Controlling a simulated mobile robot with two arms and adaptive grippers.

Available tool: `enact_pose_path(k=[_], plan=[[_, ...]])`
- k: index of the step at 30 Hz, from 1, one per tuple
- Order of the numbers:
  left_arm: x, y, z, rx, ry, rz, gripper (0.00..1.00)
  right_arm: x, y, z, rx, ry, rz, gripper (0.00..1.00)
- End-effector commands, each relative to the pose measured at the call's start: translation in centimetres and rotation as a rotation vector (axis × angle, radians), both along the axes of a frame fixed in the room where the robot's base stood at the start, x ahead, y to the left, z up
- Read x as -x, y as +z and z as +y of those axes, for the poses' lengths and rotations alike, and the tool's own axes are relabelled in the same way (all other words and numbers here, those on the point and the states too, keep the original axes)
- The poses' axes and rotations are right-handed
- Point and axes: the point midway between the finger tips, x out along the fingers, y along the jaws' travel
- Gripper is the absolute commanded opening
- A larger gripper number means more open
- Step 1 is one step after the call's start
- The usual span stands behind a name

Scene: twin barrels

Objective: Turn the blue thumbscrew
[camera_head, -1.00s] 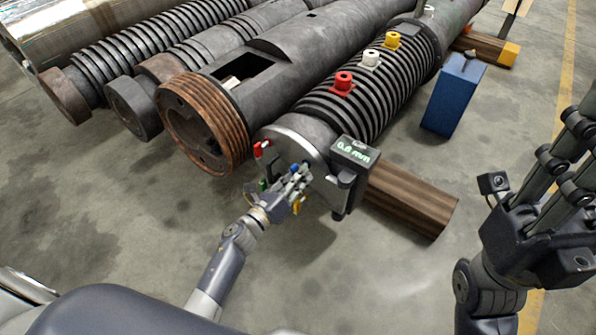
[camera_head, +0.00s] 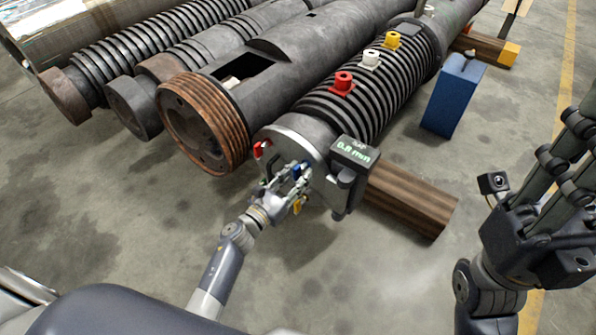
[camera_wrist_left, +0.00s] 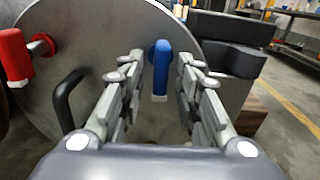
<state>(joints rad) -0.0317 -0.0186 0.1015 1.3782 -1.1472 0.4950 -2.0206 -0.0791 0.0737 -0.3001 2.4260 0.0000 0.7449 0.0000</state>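The blue thumbscrew (camera_wrist_left: 161,70) sticks out from the round grey end plate (camera_wrist_left: 95,40) of the front barrel. In the left wrist view its handle hangs down between my left gripper's two fingers, with a gap on each side. In the head view, my left gripper (camera_head: 294,179) is at the end plate, and its fingers hide part of the thumbscrew (camera_head: 297,168). My left gripper is open around the thumbscrew. My right gripper (camera_head: 575,140) is raised at the right edge, away from the barrels; its fingertips leave the frame.
A red handle (camera_wrist_left: 17,55) and a black bent handle (camera_wrist_left: 65,98) are left of the thumbscrew on the plate. A display box (camera_head: 355,150) is on the right. A wooden beam (camera_head: 415,197) and blue block (camera_head: 453,95) stand right of the barrel. Floor in front is clear.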

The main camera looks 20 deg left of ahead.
Motion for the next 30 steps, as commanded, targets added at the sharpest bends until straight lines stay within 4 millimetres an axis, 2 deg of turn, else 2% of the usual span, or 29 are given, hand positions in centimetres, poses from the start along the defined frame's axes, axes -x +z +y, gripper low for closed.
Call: enact_pose_path(k=[21, 30], plan=[[6.2, 0.0, 2.2, 0.0, 0.0, 0.001, 0.31, 0.0, -0.1, 0.0, -0.002, 0.0, 0.008, 0.31], [6.6, 0.0, 2.4, 0.001, 0.0, 0.0, 0.31, 0.0, -0.2, 0.0, 0.0, 0.0, 0.01, 0.31]])
